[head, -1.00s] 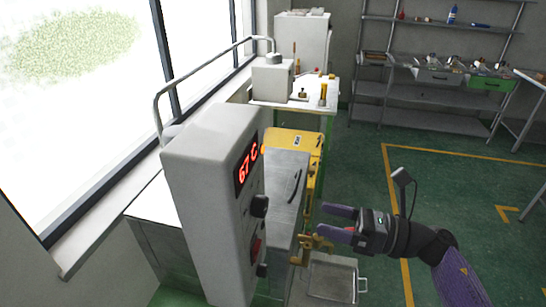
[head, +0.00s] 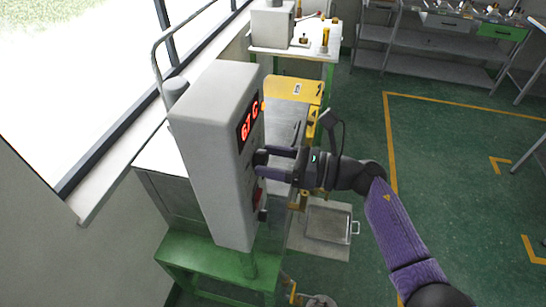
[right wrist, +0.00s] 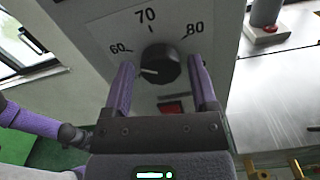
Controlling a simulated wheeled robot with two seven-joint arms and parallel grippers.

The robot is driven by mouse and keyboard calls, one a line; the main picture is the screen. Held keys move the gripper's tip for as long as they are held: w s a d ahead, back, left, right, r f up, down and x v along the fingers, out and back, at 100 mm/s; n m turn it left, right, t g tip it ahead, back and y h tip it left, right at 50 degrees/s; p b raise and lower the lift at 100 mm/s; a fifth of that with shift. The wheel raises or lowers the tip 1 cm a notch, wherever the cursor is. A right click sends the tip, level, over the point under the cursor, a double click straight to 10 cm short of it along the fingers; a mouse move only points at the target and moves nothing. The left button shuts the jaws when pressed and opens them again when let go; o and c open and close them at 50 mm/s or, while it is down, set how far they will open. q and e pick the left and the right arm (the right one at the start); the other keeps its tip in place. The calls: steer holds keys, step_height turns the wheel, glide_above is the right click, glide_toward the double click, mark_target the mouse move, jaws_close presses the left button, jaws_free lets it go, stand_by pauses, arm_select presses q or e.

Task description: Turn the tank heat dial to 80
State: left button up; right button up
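The tank heat dial (right wrist: 160,64) is a round black knob on the grey control box (head: 215,140). In the right wrist view a scale of 60, 70 and 80 arcs above it, and its white mark points left, below the 60. My right gripper (right wrist: 162,68) is open, with one purple finger on each side of the dial; I cannot tell whether they touch it. In the head view the right gripper (head: 262,164) reaches the box's front from the right and largely hides the dial. The red display (head: 249,121) seems to read 67 C. My left gripper is not in view.
A red switch (right wrist: 170,107) sits below the dial. The yellow-edged tank (head: 293,90) stands behind my right gripper, and a metal tray (head: 322,228) lies below it. A window runs along the left. Green floor at the right is open.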

jaws_close()
steer(key=m, duration=0.5)
steer(key=m+p, duration=0.1)
steer(key=m, duration=0.5)
steer(key=shift+w+m, duration=0.1)
steer(key=shift+m, duration=0.2)
steer(key=m+p, duration=0.1)
steer(key=m, duration=0.5)
steer(key=shift+p, duration=0.4)
steer(key=m+p, duration=0.1)
steer(key=m, duration=0.5)
steer(key=shift+f, duration=0.2)
